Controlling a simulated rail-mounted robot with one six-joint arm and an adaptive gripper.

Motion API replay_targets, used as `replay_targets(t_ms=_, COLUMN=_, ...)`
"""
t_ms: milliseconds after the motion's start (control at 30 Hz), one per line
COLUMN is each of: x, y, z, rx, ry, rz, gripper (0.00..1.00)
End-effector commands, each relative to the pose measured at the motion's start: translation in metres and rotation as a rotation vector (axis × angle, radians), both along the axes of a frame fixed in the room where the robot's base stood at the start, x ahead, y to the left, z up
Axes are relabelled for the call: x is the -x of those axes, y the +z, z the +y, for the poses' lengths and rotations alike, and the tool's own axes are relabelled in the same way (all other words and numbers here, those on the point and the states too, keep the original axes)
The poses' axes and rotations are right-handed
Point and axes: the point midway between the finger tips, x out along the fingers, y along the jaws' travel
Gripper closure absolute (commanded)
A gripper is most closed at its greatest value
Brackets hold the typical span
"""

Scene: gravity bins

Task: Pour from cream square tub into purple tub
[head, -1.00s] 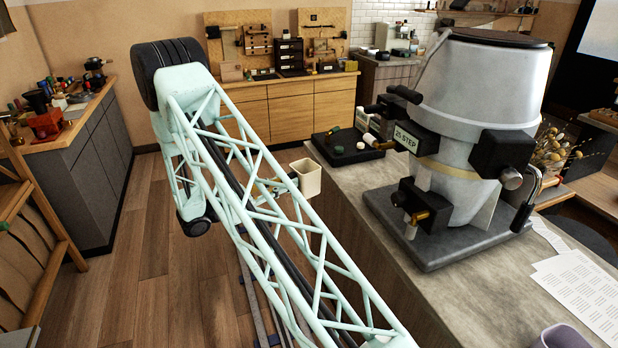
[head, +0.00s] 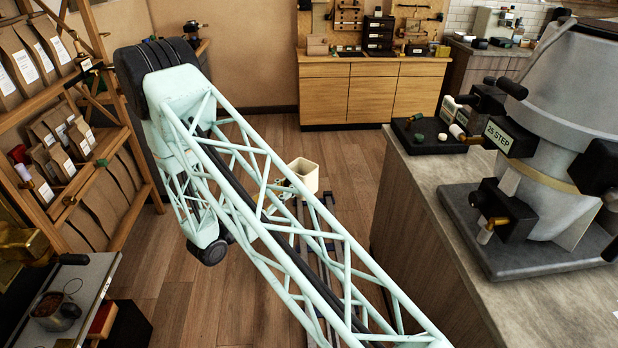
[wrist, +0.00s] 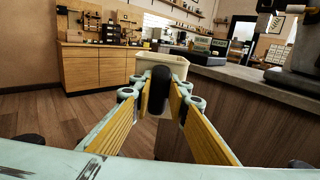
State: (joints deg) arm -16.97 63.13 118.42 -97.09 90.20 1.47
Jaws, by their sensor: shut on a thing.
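The cream square tub (head: 304,174) is held out past the far side of my arm's lattice link, above the wooden floor. It looks roughly upright, with its open top facing up. My gripper (wrist: 160,92) is shut on it; in the wrist view the tub (wrist: 163,64) sits at the far end of the yellow-padded fingers. In the head view my arm link hides most of the gripper. What the tub holds cannot be seen. The purple tub is out of view in both current frames.
A stone-topped counter (head: 430,172) stands at right, bearing a large grey machine (head: 560,110) and a black tray (head: 430,135) of small items. Wooden shelves with paper bags (head: 30,58) stand at left. Wooden cabinets (head: 365,90) line the back.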

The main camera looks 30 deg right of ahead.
Motion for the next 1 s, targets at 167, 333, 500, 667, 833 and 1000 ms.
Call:
replay_targets(t_ms=167, x=0.0, y=-0.01, z=0.048, rx=0.001, ry=0.1, rz=0.001, gripper=1.0)
replay_targets(t_ms=333, x=0.002, y=-0.019, z=0.086, rx=0.0, ry=0.179, rz=0.0, gripper=1.0)
replay_targets(t_ms=500, x=0.004, y=-0.024, z=0.109, rx=0.0, ry=0.229, rz=0.0, gripper=1.0)
replay_targets(t_ms=667, x=0.005, y=-0.026, z=0.119, rx=-0.001, ry=0.249, rz=-0.002, gripper=1.0)
replay_targets(t_ms=833, x=0.005, y=-0.027, z=0.12, rx=-0.001, ry=0.252, rz=-0.002, gripper=1.0)
replay_targets(t_ms=1000, x=0.005, y=-0.027, z=0.12, rx=-0.001, ry=0.251, rz=-0.002, gripper=1.0)
